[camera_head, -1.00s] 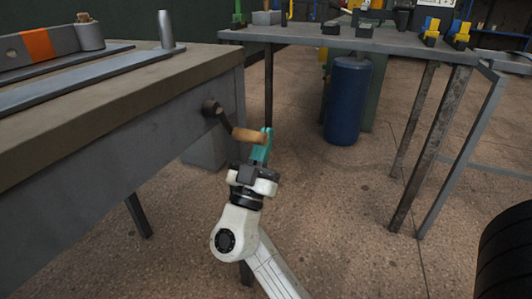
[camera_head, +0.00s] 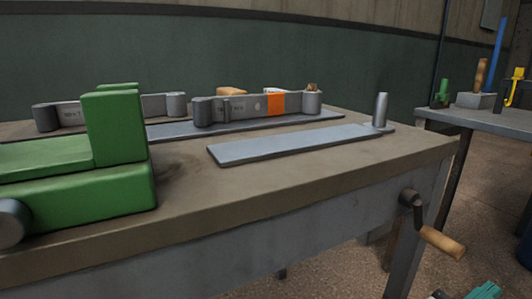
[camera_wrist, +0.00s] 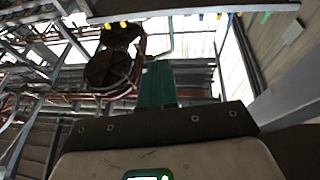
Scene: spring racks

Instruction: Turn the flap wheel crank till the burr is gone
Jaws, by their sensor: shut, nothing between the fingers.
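The crank (camera_head: 412,200) sticks out of the front side of the bench near its right end in the head view. Its wooden handle (camera_head: 442,241) points down to the right. My gripper (camera_head: 485,291) shows only as teal fingertips at the bottom edge, below and right of the handle and apart from it. In the wrist view the teal fingers (camera_wrist: 157,85) are together with nothing between them, and the crank is not seen there. I cannot make out the flap wheel or a burr.
A green machine block (camera_head: 120,150) stands on the bench (camera_head: 300,215) at the left. Flat grey bars (camera_head: 290,145) and a grey piece with an orange band (camera_head: 276,103) lie behind. A second table (camera_head: 470,119) with tools stands at the right.

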